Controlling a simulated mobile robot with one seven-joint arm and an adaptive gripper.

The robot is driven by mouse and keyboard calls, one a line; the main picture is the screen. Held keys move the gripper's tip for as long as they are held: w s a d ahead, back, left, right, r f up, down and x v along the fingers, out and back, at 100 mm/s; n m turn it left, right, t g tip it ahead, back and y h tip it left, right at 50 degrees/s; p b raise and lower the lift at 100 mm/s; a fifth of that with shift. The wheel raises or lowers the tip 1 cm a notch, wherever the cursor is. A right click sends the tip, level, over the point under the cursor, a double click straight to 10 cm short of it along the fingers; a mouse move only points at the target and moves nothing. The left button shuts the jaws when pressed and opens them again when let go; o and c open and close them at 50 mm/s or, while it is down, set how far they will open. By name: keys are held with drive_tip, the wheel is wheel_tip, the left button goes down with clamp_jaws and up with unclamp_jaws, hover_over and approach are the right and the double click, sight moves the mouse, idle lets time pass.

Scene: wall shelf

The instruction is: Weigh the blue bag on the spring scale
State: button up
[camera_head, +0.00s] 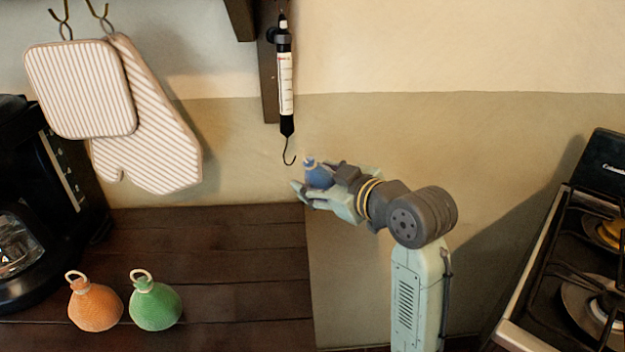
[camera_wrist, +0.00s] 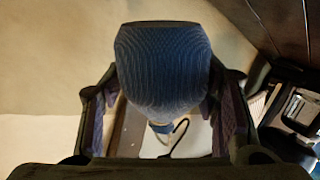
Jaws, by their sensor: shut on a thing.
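The blue bag (camera_head: 318,176) is held in my gripper (camera_head: 312,187), up off the table and just below and to the right of the spring scale's hook (camera_head: 290,157). The spring scale (camera_head: 285,85) is a black and white tube hanging upright from a dark wooden bracket. In the wrist view the blue bag (camera_wrist: 163,70) fills the middle between the fingers of my gripper (camera_wrist: 165,110). The dark hook (camera_wrist: 178,140) shows near the bag's neck there. I cannot tell whether the bag's loop touches the hook; in the head view they look apart.
An orange bag (camera_head: 95,306) and a green bag (camera_head: 156,305) stand on the dark wooden table (camera_head: 235,260). A coffee maker (camera_head: 30,200) is at the left. A striped potholder (camera_head: 80,88) and mitt (camera_head: 150,140) hang on the wall. A gas stove (camera_head: 570,280) stands at the right.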

drive_tip(key=shift+d, duration=2.4)
drive_tip(key=shift+c, duration=0.7)
drive_tip(key=shift+s, duration=0.15)
